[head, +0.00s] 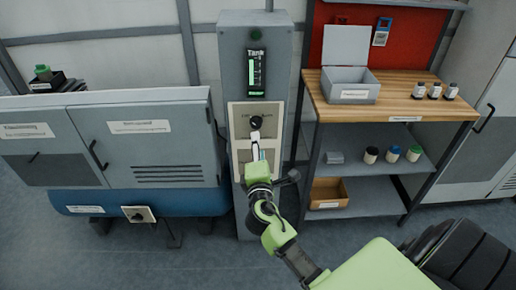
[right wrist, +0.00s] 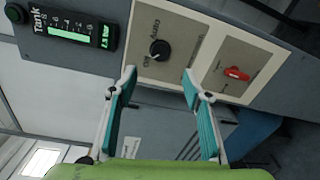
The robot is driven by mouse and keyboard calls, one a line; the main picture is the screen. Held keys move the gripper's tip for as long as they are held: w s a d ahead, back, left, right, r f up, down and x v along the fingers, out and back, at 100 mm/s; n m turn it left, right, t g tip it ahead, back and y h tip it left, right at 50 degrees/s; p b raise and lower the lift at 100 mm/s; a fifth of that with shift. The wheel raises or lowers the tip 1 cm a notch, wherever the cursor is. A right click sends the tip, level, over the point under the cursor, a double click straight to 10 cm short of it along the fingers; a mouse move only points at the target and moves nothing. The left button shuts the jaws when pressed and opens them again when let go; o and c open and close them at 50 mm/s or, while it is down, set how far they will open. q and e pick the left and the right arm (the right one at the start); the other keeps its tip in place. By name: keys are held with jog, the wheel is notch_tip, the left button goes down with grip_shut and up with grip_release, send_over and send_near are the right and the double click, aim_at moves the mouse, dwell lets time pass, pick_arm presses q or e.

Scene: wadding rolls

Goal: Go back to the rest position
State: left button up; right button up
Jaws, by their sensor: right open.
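My right gripper (head: 255,143) is in front of the grey control column (head: 238,70), just below a black rotary knob (head: 256,122) in the head view. The right wrist view shows the same gripper (right wrist: 159,73) open, with nothing between its teal-padded fingers. The black knob (right wrist: 160,50) lies beyond the fingertips, and the fingers look apart from it. A red switch (right wrist: 237,73) sits on the neighbouring panel; in the head view my gripper covers it. My left gripper is in neither view.
The column bears a lit tank gauge (head: 256,73). A grey cabinet (head: 140,150) over a blue tank (head: 100,203) stands left. A wooden-topped shelf (head: 400,107) with an open grey box (head: 348,88), jars and a cardboard bin (head: 328,192) stands right. Bare floor shows at lower left.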

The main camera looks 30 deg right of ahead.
dwell(0.3)
jog(key=s+a+f+m+g+y, duration=0.1)
jog(key=s+a+f+g+y, duration=0.2)
jog(key=f, duration=0.9)
jog(key=s+a+f+m+g+y, duration=0.15)
jog(key=s+f, duration=0.45)
jog(key=f, duration=0.6)
jog(key=s+a+f+m+g+y, duration=0.15)
jog(key=s+a+f, duration=0.25)
jog(key=f, duration=0.8)
jog(key=s+a+f+m+g+y, duration=0.1)
jog(key=s+f, duration=0.5)
jog(key=s, duration=0.6)
jog(key=s+a+f+m+g+y, duration=0.1)
jog(key=s+f+m+g, duration=0.3)
jog(key=s, duration=0.9)
jog(key=s+a+f+m+g+y, duration=0.1)
jog(key=s+a+f+m+g, duration=0.1)
jog(key=s+f, duration=0.8)
jog(key=s, duration=0.2)
jog(key=shift+s+a+f+m+g, duration=0.15)
jog(key=shift+s+a+m+g, duration=0.1)
jog(key=shift+s+m+g, duration=0.15)
